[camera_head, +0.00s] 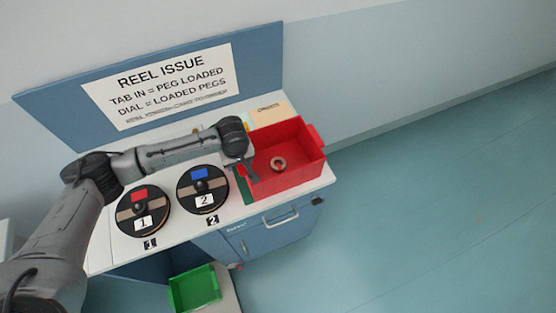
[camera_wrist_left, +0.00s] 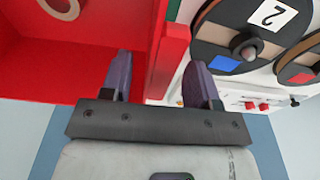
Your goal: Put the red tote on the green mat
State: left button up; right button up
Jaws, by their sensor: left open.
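The red tote (camera_head: 290,180) stands upright on the right end of the white counter, with a small tan ring (camera_head: 278,164) inside. A dark green strip (camera_head: 244,190), likely the green mat's edge, shows along the tote's left side; how much of the tote is over it is hidden. My left gripper (camera_head: 250,167) is open at the tote's left wall. In the left wrist view, the open fingers (camera_wrist_left: 161,80) lie on either side of the tote's red wall and handle, with a gap visible. My right gripper is not in view.
Reel 1 (camera_head: 143,212) and reel 2 (camera_head: 203,190) sit on the counter left of the tote. A sign board (camera_head: 60,108) stands behind. A green bin (camera_head: 194,288) is low in front. The floor (camera_head: 430,200) at right is clear.

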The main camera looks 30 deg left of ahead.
pick_arm(q)
jog(key=shift+a+f, duration=0.1)
jog(key=shift+f, duration=0.85)
jog(key=shift+c, duration=0.3)
grip_shut()
jog(key=shift+w+r, duration=0.1)
